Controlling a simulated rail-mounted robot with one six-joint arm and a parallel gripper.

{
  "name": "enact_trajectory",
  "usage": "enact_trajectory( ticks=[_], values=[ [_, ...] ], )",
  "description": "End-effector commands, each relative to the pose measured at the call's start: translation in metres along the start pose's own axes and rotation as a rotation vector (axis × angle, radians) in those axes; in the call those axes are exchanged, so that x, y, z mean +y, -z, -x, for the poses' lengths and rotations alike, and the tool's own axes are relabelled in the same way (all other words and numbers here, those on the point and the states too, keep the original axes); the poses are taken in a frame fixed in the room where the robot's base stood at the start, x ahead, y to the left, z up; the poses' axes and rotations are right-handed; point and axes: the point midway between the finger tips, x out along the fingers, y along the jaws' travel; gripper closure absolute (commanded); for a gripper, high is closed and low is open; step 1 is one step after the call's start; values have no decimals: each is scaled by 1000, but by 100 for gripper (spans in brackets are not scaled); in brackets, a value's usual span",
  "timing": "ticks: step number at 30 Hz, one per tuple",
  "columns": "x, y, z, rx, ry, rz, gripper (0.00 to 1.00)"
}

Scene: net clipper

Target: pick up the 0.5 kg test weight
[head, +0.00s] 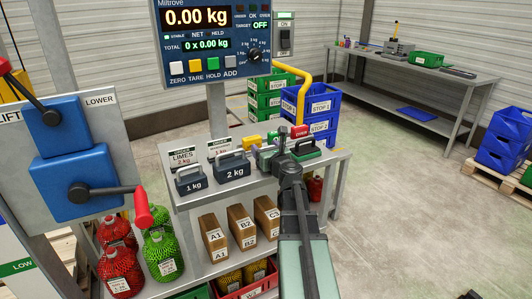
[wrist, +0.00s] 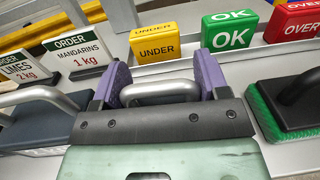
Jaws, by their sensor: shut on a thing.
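My gripper (wrist: 160,85) has its two purple finger pads on either side of a light grey handle (wrist: 160,93), shut on it. The handle is that of the 0.5 kg test weight, whose body and label are hidden behind the gripper bar. In the head view my gripper (head: 270,152) is at the shelf top, right of the 2 kg weight, and my arm covers most of the held weight. The 1 kg weight (head: 191,180) and 2 kg weight (head: 233,167) stand to the left, both dark with grey handles.
A black-handled tool with a green pad (wrist: 292,108) lies close on the right. Yellow UNDER (wrist: 155,43), green OK (wrist: 229,33) and red OVER (wrist: 293,22) blocks stand behind. Order cards (wrist: 82,54) stand at left. The scale display (head: 212,42) reads 0.00 kg.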

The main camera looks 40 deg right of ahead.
Motion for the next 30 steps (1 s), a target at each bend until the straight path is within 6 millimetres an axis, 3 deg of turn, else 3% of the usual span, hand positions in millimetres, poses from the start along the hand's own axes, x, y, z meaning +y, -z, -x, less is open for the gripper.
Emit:
enact_trajectory(
  ticks=[8, 18, 21, 25, 30],
  values=[
    [0, -45, 0, 0, 0, 0, 73],
    [0, -160, 0, 0, 0, 0, 73],
    [0, -183, 0, 0, 0, -1, 73],
    [0, -198, 0, 0, 0, 0, 73],
    [0, -198, 0, 0, 0, 0, 73]
  ],
)
